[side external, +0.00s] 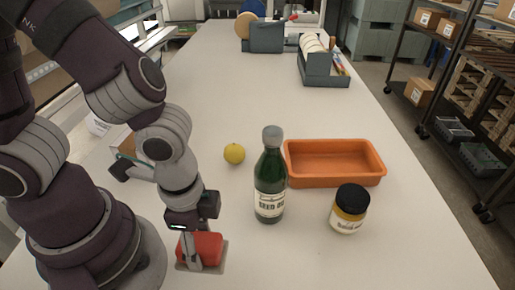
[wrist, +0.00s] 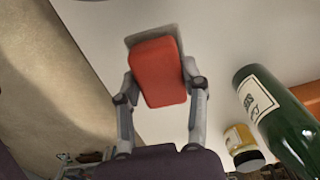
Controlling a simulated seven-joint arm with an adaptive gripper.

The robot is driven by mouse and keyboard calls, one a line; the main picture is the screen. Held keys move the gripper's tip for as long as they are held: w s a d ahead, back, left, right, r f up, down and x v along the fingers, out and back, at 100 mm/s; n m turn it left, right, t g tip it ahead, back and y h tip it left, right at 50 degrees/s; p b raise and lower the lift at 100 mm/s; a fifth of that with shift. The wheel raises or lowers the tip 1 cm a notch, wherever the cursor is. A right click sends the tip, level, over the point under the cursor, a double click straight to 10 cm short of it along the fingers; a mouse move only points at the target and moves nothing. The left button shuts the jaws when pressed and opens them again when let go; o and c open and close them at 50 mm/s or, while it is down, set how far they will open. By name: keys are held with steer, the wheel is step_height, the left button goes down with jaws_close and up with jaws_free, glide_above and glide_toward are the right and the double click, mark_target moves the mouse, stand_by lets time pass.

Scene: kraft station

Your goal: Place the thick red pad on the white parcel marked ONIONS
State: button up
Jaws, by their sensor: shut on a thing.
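The thick red pad (side external: 207,248) is between the fingers of my gripper (side external: 196,258), low at the near edge of the table. In the wrist view, the red pad (wrist: 158,73) fills the gap between both fingertips (wrist: 160,80), and my gripper is shut on it. A flat grey-brown patch (side external: 222,260) shows under the pad; I cannot tell whether the pad touches it. No ONIONS marking is readable. A box with a whitish side (side external: 98,126) stands at the left, partly hidden behind my arm, and I cannot tell whether it is the parcel.
A green bottle (side external: 270,180) stands right of my gripper. A yellow ball-like fruit (side external: 234,153) lies behind. Grey racks (side external: 322,70) stand far back.

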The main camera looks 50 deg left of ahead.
steer(key=w+a+r+n, duration=0.2)
steer(key=a+n, duration=0.2)
steer(key=a, duration=0.1)
steer(key=w+a+r+n, duration=0.2)
steer(key=a+n, duration=0.2)
steer(key=a, duration=0.2)
steer(key=s+a+r+n, duration=0.5)
steer(key=s+a+n, duration=0.2)
steer(key=a+n, duration=0.3)
steer(key=shift+n, duration=0.3)
steer(key=w+a, duration=0.3)
steer(key=w+a+f, duration=0.1)
steer(key=w+a, duration=0.2)
steer(key=a, duration=0.1)
steer(key=w+a, duration=0.3)
steer(key=a, duration=0.1)
steer(key=shift+w+a+f, duration=0.15)
steer(key=shift+w+f, duration=0.1)
steer(key=shift+w, duration=0.05)
steer(key=shift+w+a+f, duration=0.1)
steer(key=shift+a+f, duration=0.05)
steer(key=shift+f, duration=1.6)
steer(key=shift+f, duration=0.1)
